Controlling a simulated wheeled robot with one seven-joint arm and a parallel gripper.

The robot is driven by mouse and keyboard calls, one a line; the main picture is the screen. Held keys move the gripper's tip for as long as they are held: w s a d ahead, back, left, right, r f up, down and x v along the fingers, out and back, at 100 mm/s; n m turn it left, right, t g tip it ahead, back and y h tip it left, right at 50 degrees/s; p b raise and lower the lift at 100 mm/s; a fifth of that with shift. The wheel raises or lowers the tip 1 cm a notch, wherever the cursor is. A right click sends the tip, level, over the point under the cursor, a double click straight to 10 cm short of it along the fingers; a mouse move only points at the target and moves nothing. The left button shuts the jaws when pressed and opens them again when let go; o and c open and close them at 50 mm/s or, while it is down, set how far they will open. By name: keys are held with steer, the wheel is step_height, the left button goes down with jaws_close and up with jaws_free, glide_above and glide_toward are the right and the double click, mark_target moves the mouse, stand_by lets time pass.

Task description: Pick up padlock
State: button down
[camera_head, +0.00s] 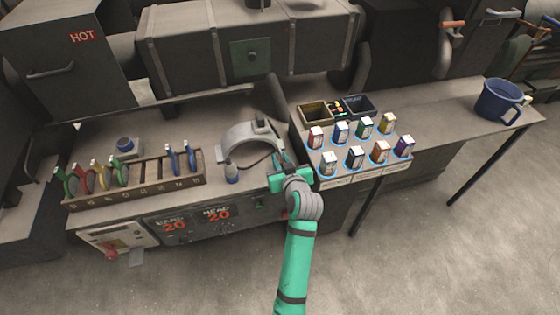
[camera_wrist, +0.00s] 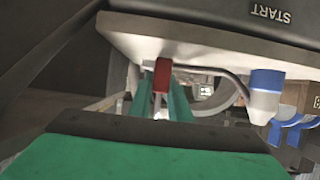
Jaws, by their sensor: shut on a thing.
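A small red block (camera_wrist: 162,74), which looks like the padlock, sits between the fingertips of my gripper (camera_wrist: 160,98) in the wrist view. A pale grey piece shows at its lower end. The green fingers are shut on it. In the head view, my gripper (camera_head: 283,163) is at the right end of the bench front, beside the grey curved clamp. The padlock is not visible there; the gripper and wrist cover that spot. Whether it still touches the bench or a cable I cannot tell.
The curved clamp (camera_head: 248,140) and a dark cable are close to my fingers. A blue-topped cylinder (camera_wrist: 265,92) is right of them in the wrist view. A rack of coloured tools (camera_head: 140,180) lies left; a tray of small boxes (camera_head: 352,165) lies right.

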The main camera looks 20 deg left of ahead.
step_height(320, 180, up, 3)
steer(key=shift+f, duration=0.2)
steer(key=s+a+r, duration=0.7)
steer(key=s+r, duration=0.2)
steer(key=s, duration=0.3)
steer(key=shift+a+r, duration=0.3)
steer(key=shift+a, duration=0.05)
